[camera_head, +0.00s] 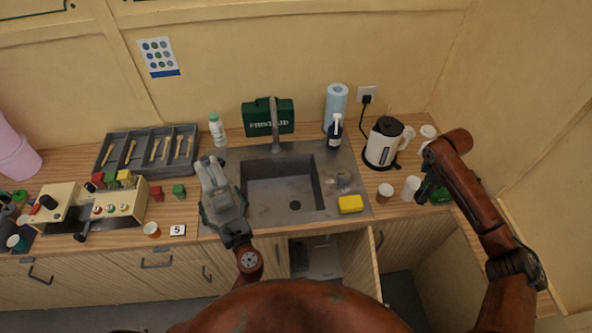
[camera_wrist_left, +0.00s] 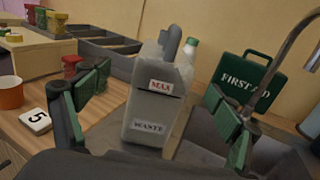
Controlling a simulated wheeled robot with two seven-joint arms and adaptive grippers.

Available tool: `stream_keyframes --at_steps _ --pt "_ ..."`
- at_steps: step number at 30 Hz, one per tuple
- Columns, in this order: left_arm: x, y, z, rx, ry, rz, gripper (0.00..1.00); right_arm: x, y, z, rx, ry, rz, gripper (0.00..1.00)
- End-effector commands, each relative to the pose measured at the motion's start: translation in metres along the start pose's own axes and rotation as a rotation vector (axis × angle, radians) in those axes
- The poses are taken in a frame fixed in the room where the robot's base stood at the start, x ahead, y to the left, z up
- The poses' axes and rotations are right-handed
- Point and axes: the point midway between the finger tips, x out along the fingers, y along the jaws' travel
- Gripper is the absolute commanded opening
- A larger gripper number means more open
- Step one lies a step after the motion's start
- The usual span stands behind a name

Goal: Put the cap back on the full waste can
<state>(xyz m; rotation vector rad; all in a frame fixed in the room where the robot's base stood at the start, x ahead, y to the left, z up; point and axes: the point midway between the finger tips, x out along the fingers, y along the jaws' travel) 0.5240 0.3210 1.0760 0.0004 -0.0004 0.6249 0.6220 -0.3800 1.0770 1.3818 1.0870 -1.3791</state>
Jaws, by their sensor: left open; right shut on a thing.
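The waste can (camera_head: 215,184) is a grey, semi-clear canister at the left edge of the sink. In the left wrist view it (camera_wrist_left: 150,108) carries MAX and WASTE labels and a grey neck or handle on top. My left gripper (camera_head: 223,212) is open, with its green-padded fingers apart on either side of the can; contact cannot be made out. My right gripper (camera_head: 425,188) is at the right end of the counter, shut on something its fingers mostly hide. I cannot tell whether that is the cap, and I cannot identify a cap elsewhere.
The sink (camera_head: 282,187) lies right of the can, with its tap (camera_head: 274,125) behind. A white bottle (camera_head: 217,130) stands behind the can. A yellow sponge (camera_head: 350,204), kettle (camera_head: 384,142) and cup (camera_head: 385,192) lie between the grippers. A 5 card (camera_head: 178,230) is left.

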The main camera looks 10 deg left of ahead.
Motion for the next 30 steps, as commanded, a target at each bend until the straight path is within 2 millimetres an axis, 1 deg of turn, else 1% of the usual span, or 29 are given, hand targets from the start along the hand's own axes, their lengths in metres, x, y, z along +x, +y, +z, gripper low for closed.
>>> stream_keyframes --at_steps 8,10,13,18,21,24,30 --pt "0.0 0.0 0.0 0.003 -0.001 -0.001 0.85 0.0 0.0 0.0 0.0 0.0 0.0 0.22" --pt "0.004 0.0 0.001 0.003 -0.001 -0.001 0.85 -0.001 0.0 0.0 0.0 0.0 0.0 0.22" --pt "0.017 0.0 0.002 0.003 -0.001 0.0 0.85 -0.005 0.0 0.0 0.0 0.0 0.0 0.22" --pt "0.047 -0.001 0.003 0.002 -0.002 0.001 0.85 -0.012 0.0 0.0 0.0 0.0 0.001 0.22" --pt "0.06 -0.001 0.002 0.002 -0.001 -0.001 0.85 -0.015 0.0 0.0 0.0 0.0 0.001 0.22" --pt "0.067 -0.001 0.001 0.001 0.0 0.0 0.85 -0.016 0.0 0.0 0.0 0.0 0.001 0.22" --pt "0.068 -0.001 0.0 0.0 0.001 0.0 0.85 -0.015 0.0 0.0 0.0 0.0 0.001 0.22"
